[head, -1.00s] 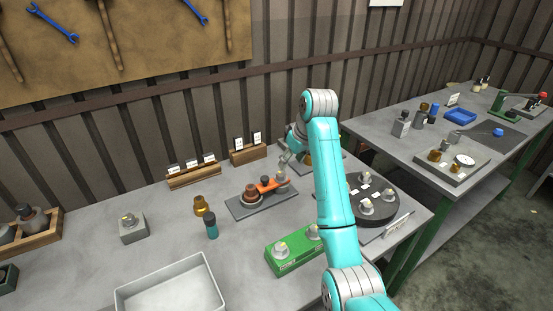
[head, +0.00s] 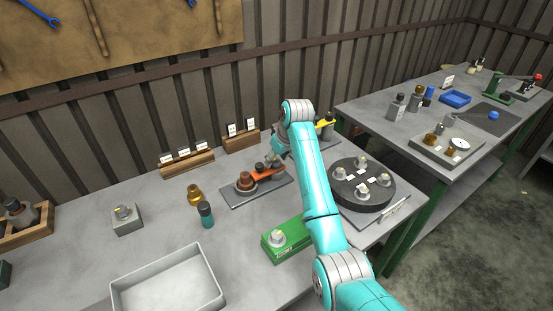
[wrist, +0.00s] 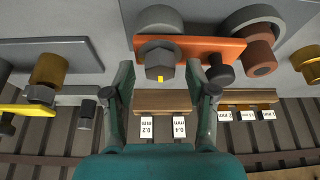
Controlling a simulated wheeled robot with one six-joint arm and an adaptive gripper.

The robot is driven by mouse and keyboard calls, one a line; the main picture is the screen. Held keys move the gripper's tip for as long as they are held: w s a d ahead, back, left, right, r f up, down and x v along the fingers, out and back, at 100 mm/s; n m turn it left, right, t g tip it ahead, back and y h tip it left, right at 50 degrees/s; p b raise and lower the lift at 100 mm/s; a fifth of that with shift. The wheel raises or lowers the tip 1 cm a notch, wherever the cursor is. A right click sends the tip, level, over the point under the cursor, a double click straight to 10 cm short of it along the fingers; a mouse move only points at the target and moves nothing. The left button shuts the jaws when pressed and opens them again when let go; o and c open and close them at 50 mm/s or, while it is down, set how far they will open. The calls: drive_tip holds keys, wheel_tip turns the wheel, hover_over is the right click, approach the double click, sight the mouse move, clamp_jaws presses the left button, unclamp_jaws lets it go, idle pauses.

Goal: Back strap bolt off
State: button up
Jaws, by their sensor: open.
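An orange strap (head: 264,175) lies on a grey plate beside a brown round part (head: 245,181). In the wrist view the orange strap (wrist: 195,49) carries a grey hex bolt (wrist: 160,58) with a yellow mark, and a dark knob (wrist: 221,70) at its right. My gripper (wrist: 167,82) is open and empty, with one finger on each side of the hex bolt in the picture. Contact cannot be told. In the head view my gripper (head: 279,155) is over the strap's right end and partly hides it.
A green box (head: 285,240) with a hex bolt and a round black turntable (head: 362,185) with several bolts stand nearby. A yellow strap (head: 325,122) lies on a plate behind. Wooden label blocks (head: 187,162) stand at the back. An empty grey tray (head: 168,283) is in front.

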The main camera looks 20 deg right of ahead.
drive_tip(key=shift+w+f, duration=0.1)
drive_tip(key=shift+f, duration=0.05)
clamp_jaws()
idle(0.4)
